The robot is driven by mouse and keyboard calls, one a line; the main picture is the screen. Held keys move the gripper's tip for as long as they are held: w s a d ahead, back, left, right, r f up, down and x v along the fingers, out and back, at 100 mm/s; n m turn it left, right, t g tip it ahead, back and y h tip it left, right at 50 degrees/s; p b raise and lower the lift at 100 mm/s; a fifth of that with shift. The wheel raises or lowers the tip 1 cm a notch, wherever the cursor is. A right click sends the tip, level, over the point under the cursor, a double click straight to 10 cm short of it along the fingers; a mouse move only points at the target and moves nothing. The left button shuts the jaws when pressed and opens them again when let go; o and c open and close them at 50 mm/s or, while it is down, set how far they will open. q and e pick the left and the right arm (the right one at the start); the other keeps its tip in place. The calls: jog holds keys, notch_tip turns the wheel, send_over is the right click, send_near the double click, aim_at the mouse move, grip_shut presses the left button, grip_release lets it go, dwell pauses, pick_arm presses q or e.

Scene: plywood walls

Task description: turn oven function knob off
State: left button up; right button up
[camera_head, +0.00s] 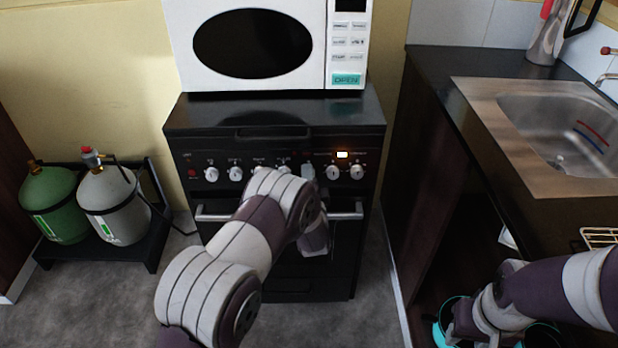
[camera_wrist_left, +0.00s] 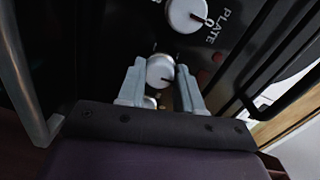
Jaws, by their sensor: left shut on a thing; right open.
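The black oven (camera_head: 330,265) has a row of round white knobs on its front panel. My left arm reaches across the oven front, and my left gripper (camera_head: 308,172) is at the panel, right of the row's middle. In the left wrist view the two grey fingers of my left gripper (camera_wrist_left: 161,88) stand on either side of a white knob (camera_wrist_left: 160,70) and are shut on it. That knob's label is not readable. A neighbouring knob (camera_wrist_left: 187,14) has the label PLATE. My right gripper (camera_head: 468,322) is low at the right, with its fingertips hard to make out.
A white microwave (camera_head: 255,45) stands on the oven. An oven handle bar (camera_head: 345,215) runs below the knobs. Gas cylinders (camera_head: 110,205) stand at the left. A counter with a sink (camera_head: 560,125) is at the right, above teal-rimmed items (camera_head: 440,335).

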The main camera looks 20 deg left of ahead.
pick_arm(q)
jog(key=shift+f, duration=0.1)
jog(key=o, duration=1)
jog(key=p+v, duration=0.1)
jog(key=v, duration=1.1)
jog(key=shift+s+p, duration=0.3)
jog(key=shift+s, duration=0.1)
